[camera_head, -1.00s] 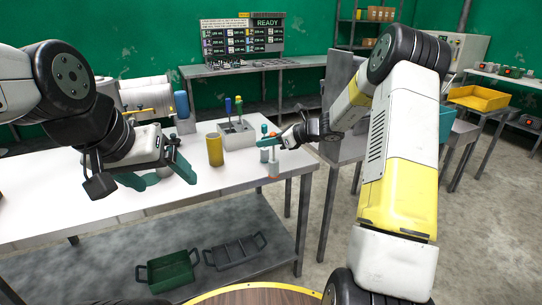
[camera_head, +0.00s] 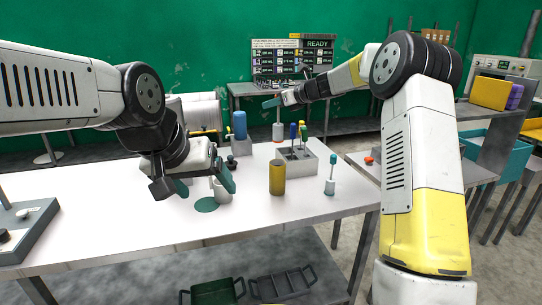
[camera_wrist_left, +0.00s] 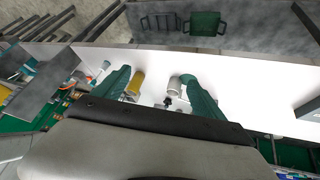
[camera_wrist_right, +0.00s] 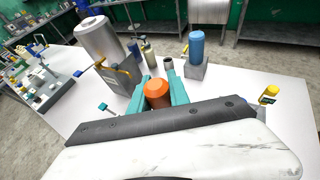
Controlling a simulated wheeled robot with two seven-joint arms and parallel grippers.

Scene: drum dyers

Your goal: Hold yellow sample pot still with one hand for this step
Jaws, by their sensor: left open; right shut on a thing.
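The yellow sample pot (camera_head: 277,178) stands upright on the white table; it also shows in the left wrist view (camera_wrist_left: 137,84). My left gripper (camera_head: 206,183) is open and empty, to the left of the pot and apart from it. Its teal fingers (camera_wrist_left: 160,90) spread to either side in its wrist view. My right gripper (camera_head: 273,102) reaches over the table's far side, away from the pot. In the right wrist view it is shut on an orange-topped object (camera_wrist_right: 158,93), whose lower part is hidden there.
A pale grey cup (camera_head: 222,189) stands beside the left fingers, near a green disc (camera_head: 206,205). A grey tool block (camera_head: 297,160) and a teal-handled tool in a white base (camera_head: 330,180) stand near the pot. A blue bottle (camera_head: 239,125) is behind.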

